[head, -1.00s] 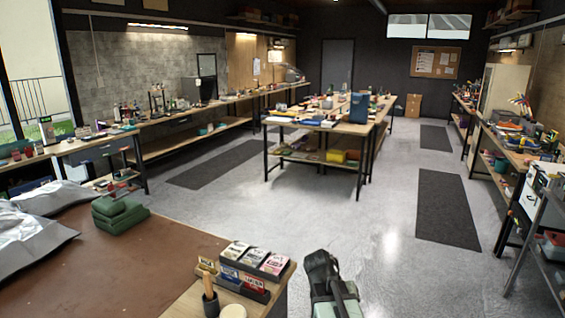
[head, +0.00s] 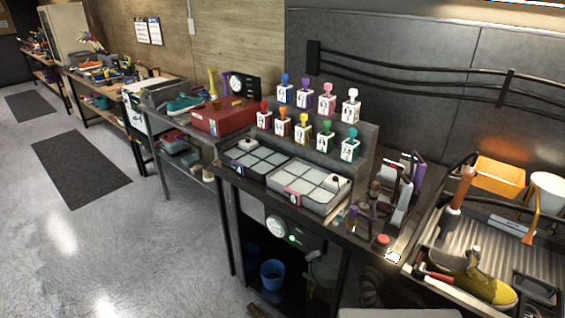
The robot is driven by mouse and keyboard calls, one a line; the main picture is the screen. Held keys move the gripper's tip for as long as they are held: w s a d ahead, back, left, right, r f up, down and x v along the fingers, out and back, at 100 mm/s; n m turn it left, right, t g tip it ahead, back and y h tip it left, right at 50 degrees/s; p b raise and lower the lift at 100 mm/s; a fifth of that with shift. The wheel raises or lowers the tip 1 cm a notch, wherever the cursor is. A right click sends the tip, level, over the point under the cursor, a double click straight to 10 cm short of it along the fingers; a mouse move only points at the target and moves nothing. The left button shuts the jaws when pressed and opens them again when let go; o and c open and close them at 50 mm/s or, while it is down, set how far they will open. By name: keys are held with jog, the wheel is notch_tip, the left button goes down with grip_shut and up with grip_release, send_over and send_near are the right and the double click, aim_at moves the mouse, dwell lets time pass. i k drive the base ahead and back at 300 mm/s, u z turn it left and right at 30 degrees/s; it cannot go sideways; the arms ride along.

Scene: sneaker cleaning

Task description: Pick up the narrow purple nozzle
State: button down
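I cannot single out a narrow purple nozzle for certain. Small purple parts (head: 352,216) stand among dark, crowded items at the front of the grey workbench, right of the trays; their shape is too small to tell. A taller purple-edged item (head: 417,176) leans in the rack behind them. A bottle with a purple top (head: 305,84) stands in the back row of the stepped stand. I cannot make out my gripper in the head view.
Two divided trays (head: 258,160) (head: 308,185) lie on the workbench. A red box (head: 224,117) stands to the left. A blue bucket (head: 272,274) is below.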

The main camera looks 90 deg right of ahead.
aim_at(420, 171)
jog(key=z, duration=2.1)
jog(key=k, duration=0.75)
jog(key=z, duration=1.6)
